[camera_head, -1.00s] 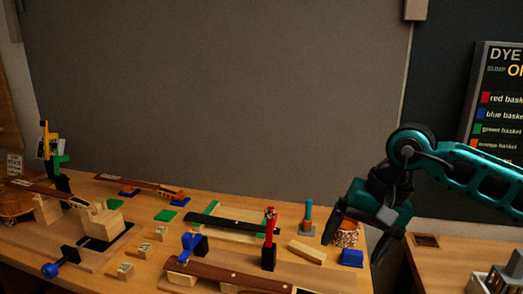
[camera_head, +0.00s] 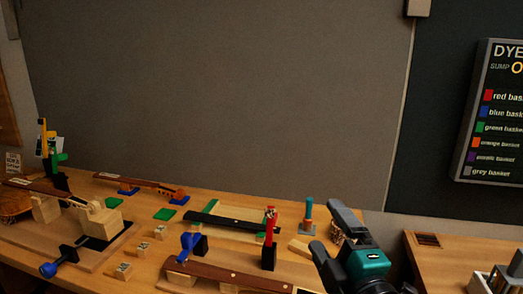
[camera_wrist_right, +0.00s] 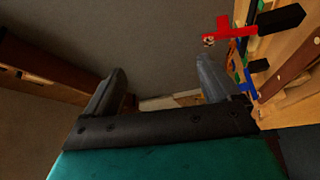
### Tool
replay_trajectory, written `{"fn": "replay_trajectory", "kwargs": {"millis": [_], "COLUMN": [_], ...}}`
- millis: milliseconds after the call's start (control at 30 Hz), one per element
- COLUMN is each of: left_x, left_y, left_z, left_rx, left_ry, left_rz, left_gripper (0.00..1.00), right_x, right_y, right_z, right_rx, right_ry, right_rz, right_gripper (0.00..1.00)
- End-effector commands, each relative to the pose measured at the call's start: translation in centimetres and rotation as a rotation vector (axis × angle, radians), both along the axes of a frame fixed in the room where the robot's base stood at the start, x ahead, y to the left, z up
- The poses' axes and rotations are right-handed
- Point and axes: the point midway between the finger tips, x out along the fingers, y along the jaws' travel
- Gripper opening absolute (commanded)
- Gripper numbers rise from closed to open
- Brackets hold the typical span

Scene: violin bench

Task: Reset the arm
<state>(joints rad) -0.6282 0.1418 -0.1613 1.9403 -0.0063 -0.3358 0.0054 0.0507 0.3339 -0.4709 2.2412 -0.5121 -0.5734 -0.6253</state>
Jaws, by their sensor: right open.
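My right gripper (camera_head: 325,232) is at the right end of the bench in the head view, low in the picture. Its two fingers are apart and nothing shows between them. In the right wrist view its fingers (camera_wrist_right: 158,85) are also spread, with a strip of bench and wall beyond. A red clamp (camera_head: 270,235) stands upright on the bench to the left of the gripper, apart from it. The red clamp also shows at the upper right of the right wrist view (camera_wrist_right: 237,26). My left gripper is in neither view.
The wooden bench (camera_head: 225,200) holds a blue clamp (camera_head: 188,245), a teal-topped peg (camera_head: 308,215), several small blocks and long dark fingerboards. A second wooden table (camera_head: 440,265) stands at the right, with a gap between. A sign (camera_head: 495,110) hangs on the dark wall.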

Motion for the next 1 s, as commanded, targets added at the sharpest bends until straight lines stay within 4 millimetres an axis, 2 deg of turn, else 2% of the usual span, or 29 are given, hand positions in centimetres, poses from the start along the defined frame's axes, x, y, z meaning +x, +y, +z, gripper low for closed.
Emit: {"fn": "replay_trajectory", "kwargs": {"millis": [33, 100, 200, 300, 500, 700, 767, 800, 1000], "left_x": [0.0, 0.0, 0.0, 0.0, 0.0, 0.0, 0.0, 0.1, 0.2], "left_y": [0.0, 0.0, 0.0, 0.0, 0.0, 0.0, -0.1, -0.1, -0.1], "left_z": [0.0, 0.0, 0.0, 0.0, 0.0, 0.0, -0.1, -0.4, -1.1], "left_rx": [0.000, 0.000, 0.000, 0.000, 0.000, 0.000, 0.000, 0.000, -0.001], "left_ry": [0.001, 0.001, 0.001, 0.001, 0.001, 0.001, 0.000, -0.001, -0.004], "left_rz": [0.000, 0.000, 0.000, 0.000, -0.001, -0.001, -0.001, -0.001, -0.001], "left_gripper": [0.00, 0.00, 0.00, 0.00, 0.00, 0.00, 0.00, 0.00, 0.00], "right_x": [-0.9, -2.7, -6.3, -9.9, -16.5, -22.6, -24.1, -23.2, -21.0], "right_y": [-1.8, -4.1, -6.4, -7.6, -8.8, -9.3, -9.3, -9.2, -8.7], "right_z": [-3.3, -7.8, -13.2, -16.9, -21.3, -23.7, -24.2, -25.0, -27.6], "right_rx": [0.131, 0.304, 0.506, 0.646, 0.824, 0.945, 0.972, 0.975, 1.007], "right_ry": [0.167, 0.389, 0.656, 0.850, 1.123, 1.330, 1.378, 1.352, 1.275], "right_rz": [-0.067, -0.170, -0.314, -0.438, -0.640, -0.826, -0.871, -0.844, -0.763], "right_gripper": [0.89, 0.89, 0.89, 0.89, 0.89, 0.89, 0.89, 0.89, 0.89]}}
